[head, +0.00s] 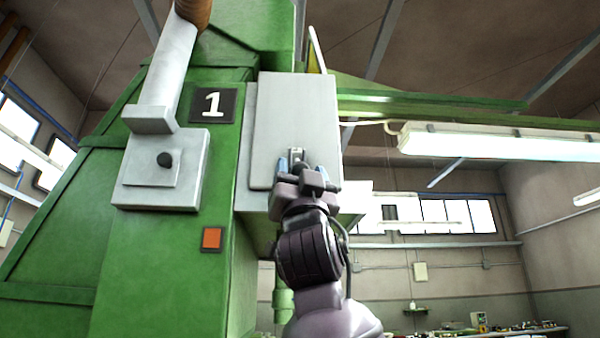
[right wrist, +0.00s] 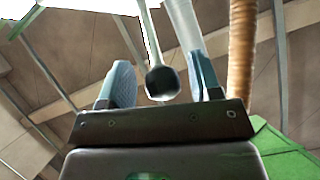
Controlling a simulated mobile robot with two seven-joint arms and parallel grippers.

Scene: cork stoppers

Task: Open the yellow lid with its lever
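A small strip of yellow, which may be the lid (head: 314,62), shows at the top right edge of the grey box on the green machine; most of it is hidden. A thin pale bar (head: 317,48) rises beside it. In the right wrist view a grey rod with a dark round knob (right wrist: 162,82), looking like the lever, hangs between my fingers. My right gripper (head: 304,170) is raised in front of the grey box, blue fingers apart. In the right wrist view the gripper (right wrist: 163,88) has gaps beside the knob. My left gripper is out of view.
The grey box (head: 295,115) stands close behind my right gripper. A grey pipe (head: 172,65) and a plate with a black knob (head: 165,160) are on the left. A lamp (head: 490,143) hangs at the right, with open room below it.

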